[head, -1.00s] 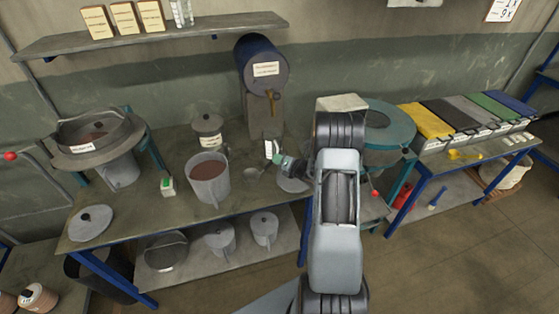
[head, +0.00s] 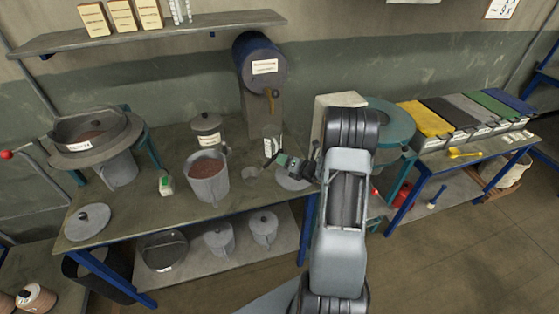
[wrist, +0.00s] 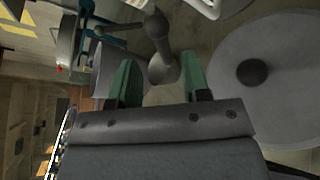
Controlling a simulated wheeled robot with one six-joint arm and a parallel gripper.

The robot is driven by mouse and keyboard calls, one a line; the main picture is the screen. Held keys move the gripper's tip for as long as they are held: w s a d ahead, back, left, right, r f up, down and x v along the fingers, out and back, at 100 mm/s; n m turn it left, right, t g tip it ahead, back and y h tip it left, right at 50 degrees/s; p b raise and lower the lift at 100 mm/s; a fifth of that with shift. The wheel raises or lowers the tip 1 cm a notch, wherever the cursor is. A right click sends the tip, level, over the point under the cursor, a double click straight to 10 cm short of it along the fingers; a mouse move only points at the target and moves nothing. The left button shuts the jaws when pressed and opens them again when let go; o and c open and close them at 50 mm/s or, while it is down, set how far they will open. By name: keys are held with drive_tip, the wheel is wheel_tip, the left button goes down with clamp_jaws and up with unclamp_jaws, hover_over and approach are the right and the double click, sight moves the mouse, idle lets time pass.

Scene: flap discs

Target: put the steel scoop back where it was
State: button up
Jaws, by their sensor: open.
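The steel scoop (head: 250,175) is a small grey cup on the bench, just right of the large pot. My gripper (head: 280,160) is just right of and above the scoop, with its green fingertips pointing left. In the wrist view the green fingers (wrist: 160,82) are spread apart. A grey piece with a slim rod, which looks like the scoop (wrist: 163,68), shows beyond the gap between them. I see no finger closed on it. Part of the gripper is hidden by my arm in the head view.
A large pot of brown grains (head: 208,170) stands left of the scoop. A flat grey lid with a dark knob (wrist: 215,100) lies close beside my gripper. A lidded jar (head: 207,130) and a blue drum with a tap (head: 262,65) stand behind.

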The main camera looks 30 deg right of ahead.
drive_tip(key=b+v, duration=0.1)
drive_tip(key=v, duration=0.7)
drive_tip(key=a+r+m+g+h, duration=0.45)
drive_tip(key=r+m+h, duration=0.5)
drive_tip(key=m, duration=0.65)
drive_tip(key=s+a+r+m+g+y, duration=0.2)
drive_tip(key=s+a+m, duration=0.5)
drive_tip(key=s+a, duration=0.1)
drive_tip(key=s+a+r+m+g+y, duration=0.2)
drive_tip(key=s+a+m+g+y, duration=0.1)
drive_tip(key=s+a+m, duration=0.4)
drive_tip(key=shift+s+a+r+g, duration=0.3)
drive_tip(key=shift+s+a+g, duration=0.05)
drive_tip(key=shift+s+a, duration=0.25)
